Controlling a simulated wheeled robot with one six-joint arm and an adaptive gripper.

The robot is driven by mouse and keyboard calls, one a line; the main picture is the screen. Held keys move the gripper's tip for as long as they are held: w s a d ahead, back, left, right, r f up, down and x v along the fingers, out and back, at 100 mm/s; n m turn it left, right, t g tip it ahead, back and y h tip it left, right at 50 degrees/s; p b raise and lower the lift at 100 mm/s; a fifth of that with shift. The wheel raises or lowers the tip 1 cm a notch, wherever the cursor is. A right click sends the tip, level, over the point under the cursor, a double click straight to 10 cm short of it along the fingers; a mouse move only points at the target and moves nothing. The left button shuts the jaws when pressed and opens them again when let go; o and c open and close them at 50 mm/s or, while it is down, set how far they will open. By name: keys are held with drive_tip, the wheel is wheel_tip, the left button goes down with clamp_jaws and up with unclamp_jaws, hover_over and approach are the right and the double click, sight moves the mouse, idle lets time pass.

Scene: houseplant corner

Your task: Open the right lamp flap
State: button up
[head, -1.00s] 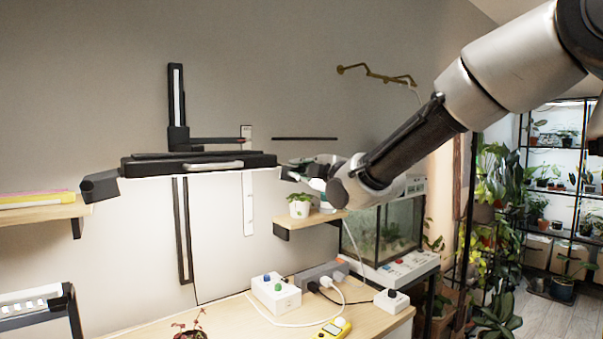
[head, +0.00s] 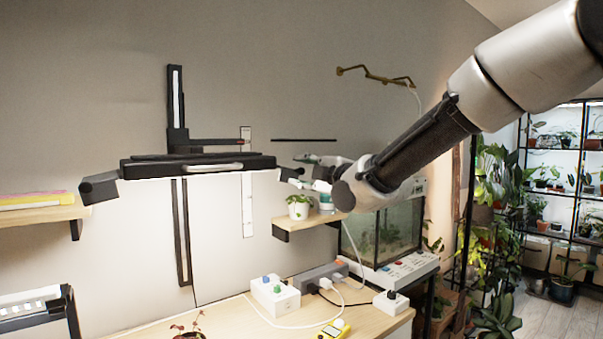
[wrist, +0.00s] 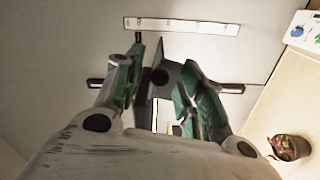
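The lamp (head: 200,165) is a wide black bar with a pale handle, on a wall bracket in the head view. Its left flap (head: 100,187) hangs tilted at the left end. The right flap (head: 290,174) is a small dark piece at the right end, partly hidden by my gripper. My gripper (head: 303,172) is just to the right of it. In the wrist view my gripper (wrist: 158,70) has its green-sided fingers spread, with a dark plate, seemingly the right flap (wrist: 160,78), between them. I cannot tell whether they touch it.
A wooden shelf (head: 318,220) with a small potted plant (head: 299,207) is just below my gripper. A glass tank (head: 385,230) stands to the right. The desk below holds a control box (head: 275,297), a power strip (head: 322,274) and a yellow meter (head: 334,329).

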drive_tip(key=v, duration=1)
drive_tip(key=shift+s+d, duration=0.15)
drive_tip(key=s+d+f+m+g+h, duration=0.3)
drive_tip(key=d+f+m, duration=0.15)
drive_tip(key=f, duration=0.35)
drive_tip(key=s+d+f+m+g+h, duration=0.35)
drive_tip(key=f+m, duration=0.25)
drive_tip(key=f, duration=0.2)
drive_tip(key=s+d+f+m+g+h, duration=0.1)
drive_tip(key=s+d+m+g+h, duration=0.2)
drive_tip(key=s+d+m, duration=0.8)
drive_tip(key=s+d+g, duration=0.1)
drive_tip(key=s+d, duration=0.6)
